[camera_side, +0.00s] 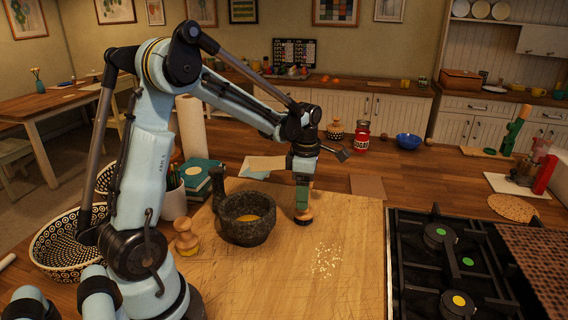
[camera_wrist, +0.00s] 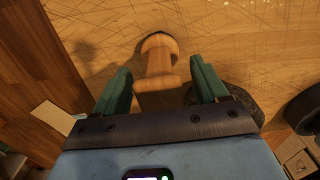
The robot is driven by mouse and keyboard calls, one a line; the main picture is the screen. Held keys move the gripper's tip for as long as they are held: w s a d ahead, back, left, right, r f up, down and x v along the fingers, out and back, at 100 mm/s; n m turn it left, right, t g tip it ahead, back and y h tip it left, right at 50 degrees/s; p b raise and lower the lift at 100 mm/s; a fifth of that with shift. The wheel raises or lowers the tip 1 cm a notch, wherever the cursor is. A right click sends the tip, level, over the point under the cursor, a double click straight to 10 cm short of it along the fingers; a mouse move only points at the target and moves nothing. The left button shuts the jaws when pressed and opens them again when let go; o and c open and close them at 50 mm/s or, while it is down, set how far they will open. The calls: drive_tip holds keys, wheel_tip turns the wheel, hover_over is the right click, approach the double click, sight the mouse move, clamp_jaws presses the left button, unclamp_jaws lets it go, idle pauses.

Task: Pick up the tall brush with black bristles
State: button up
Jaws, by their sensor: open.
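The wooden brush (camera_side: 304,217) with a dark underside stands upright on the board, just right of the stone mortar. My gripper (camera_side: 302,205) points down over it, with its green fingers in line with the handle. In the wrist view the wooden brush (camera_wrist: 159,62) lies between the two spread green fingers of my gripper (camera_wrist: 161,72). The fingers are open, with a gap visible on both sides of the handle. The bristles are mostly hidden by the wooden head. A second wooden brush (camera_side: 187,240) with a pale yellow base stands left of the mortar.
Pale crumbs (camera_side: 325,260) lie on the wooden board (camera_side: 350,225). A gas hob (camera_side: 445,265) is to the right. Green books (camera_side: 200,175) and a patterned bowl (camera_side: 62,243) are to the left.

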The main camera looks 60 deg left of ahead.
drive_tip(key=c, duration=1)
drive_tip(key=shift+c, duration=0.2)
drive_tip(key=shift+r, duration=0.1)
drive_tip(key=shift+r, duration=0.45)
drive_tip(key=r, duration=0.3)
drive_tip(key=shift+d+r, duration=0.3)
drive_tip(key=shift+d, duration=0.05)
drive_tip(key=s+d+r, duration=0.2)
drive_tip(key=d+r, duration=0.4)
drive_tip(key=d, duration=0.4)
drive_tip(key=shift+d+r, duration=0.2)
drive_tip(key=shift+d, duration=0.2)
drive_tip(key=shift+s, duration=0.1)
